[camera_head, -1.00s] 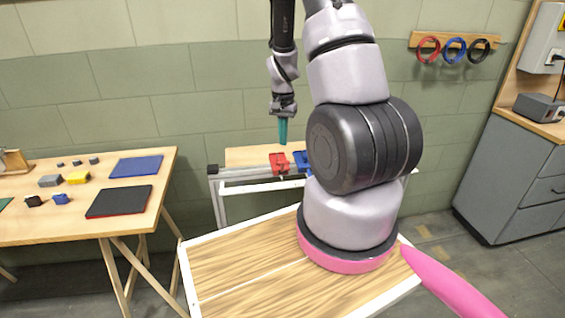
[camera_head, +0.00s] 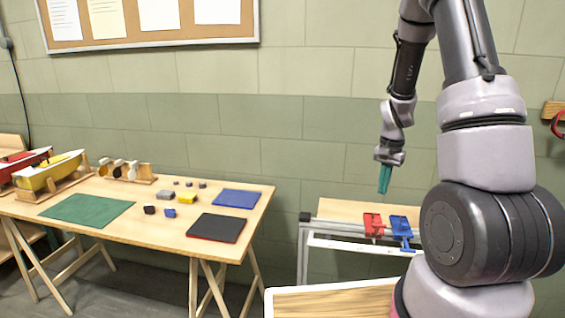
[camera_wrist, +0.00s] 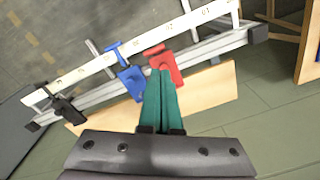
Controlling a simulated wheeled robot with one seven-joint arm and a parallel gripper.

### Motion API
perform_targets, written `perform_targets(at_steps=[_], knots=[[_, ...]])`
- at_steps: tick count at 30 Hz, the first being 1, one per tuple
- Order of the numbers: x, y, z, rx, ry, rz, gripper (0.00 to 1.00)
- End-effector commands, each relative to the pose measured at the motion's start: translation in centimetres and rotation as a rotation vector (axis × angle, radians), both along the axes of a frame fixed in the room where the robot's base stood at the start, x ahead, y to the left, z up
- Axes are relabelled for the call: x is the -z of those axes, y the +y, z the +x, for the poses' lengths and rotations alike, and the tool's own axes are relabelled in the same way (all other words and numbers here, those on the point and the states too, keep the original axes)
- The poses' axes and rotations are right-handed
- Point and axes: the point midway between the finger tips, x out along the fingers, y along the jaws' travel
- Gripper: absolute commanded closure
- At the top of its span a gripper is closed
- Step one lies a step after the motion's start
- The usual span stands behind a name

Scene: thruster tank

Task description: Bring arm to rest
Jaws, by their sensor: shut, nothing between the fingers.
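My gripper (camera_head: 384,180) has teal fingers and hangs pointing down in the head view, in front of the green block wall. My arm rises at the right of the head view, bends over near the top edge and comes down to the gripper.
A rail stand holds a red piece (camera_head: 373,225) and a blue piece (camera_head: 402,228). A wooden table (camera_head: 110,232) at left carries a green mat (camera_head: 87,209), a blue mat (camera_head: 236,198), a dark mat (camera_head: 216,228), small blocks and model boats (camera_head: 52,172). A notice board (camera_head: 255,22) hangs above.

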Motion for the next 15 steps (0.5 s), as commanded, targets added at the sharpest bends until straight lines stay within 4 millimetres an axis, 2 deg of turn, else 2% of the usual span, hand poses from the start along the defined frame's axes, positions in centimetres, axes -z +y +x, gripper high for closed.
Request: perform_targets(at_steps=[1, 8, 15], knots=[[-2.2, 0.6, 0.1, -0.013, -0.035, 0.007, 1.0], [-12.6, 4.2, -1.9, -0.101, -0.185, 0.045, 1.0], [-21.6, 7.7, -6.8, -0.208, -0.339, 0.063, 1.0]])
